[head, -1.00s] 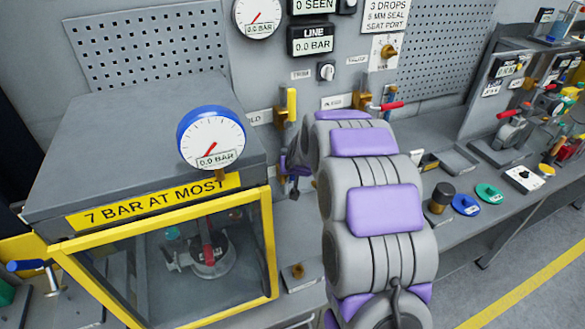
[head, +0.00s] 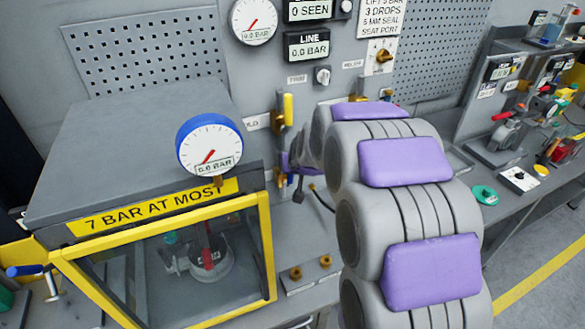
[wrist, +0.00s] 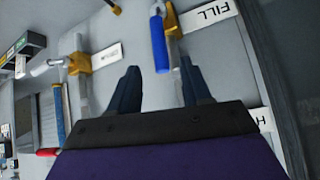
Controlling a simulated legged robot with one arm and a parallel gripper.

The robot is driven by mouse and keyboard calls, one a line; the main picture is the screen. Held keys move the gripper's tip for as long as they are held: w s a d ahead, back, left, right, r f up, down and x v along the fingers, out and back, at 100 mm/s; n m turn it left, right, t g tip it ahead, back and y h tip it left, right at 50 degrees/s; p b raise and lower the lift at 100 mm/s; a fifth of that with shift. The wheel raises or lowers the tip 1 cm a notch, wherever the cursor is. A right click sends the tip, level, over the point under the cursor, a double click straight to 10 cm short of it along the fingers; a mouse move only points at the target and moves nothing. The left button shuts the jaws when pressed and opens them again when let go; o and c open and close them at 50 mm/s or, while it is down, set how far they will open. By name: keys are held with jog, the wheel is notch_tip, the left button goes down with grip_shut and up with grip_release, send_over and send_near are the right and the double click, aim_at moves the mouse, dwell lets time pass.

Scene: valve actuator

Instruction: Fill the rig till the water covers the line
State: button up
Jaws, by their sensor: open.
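The rig is a grey box with a yellow-framed window (head: 266,245) and a "7 BAR AT MOST" label. A red-and-grey fitting (head: 207,258) is inside; I cannot make out a water line. The rig gauge (head: 210,147) reads 0.0 bar. In the wrist view a blue lever handle (wrist: 158,42) on a brass valve (wrist: 172,22) is beside an upside-down FILL label (wrist: 208,14). My gripper (wrist: 160,66) is open, with the blue handle between its fingertips in the picture; contact cannot be told. In the head view my arm mostly hides the gripper and this valve.
A yellow-handled valve (head: 288,110) is on the panel near a partly hidden label. In the wrist view another brass valve (wrist: 78,63) is left of the fingers, with a red handle (wrist: 47,152) below it. The line display (head: 307,46) reads 0.0 bar. Brass fittings (head: 296,273) are on the bench.

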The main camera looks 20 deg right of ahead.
jog(key=v, duration=0.7)
jog(key=shift+s, duration=0.1)
jog(key=shift+f, duration=0.1)
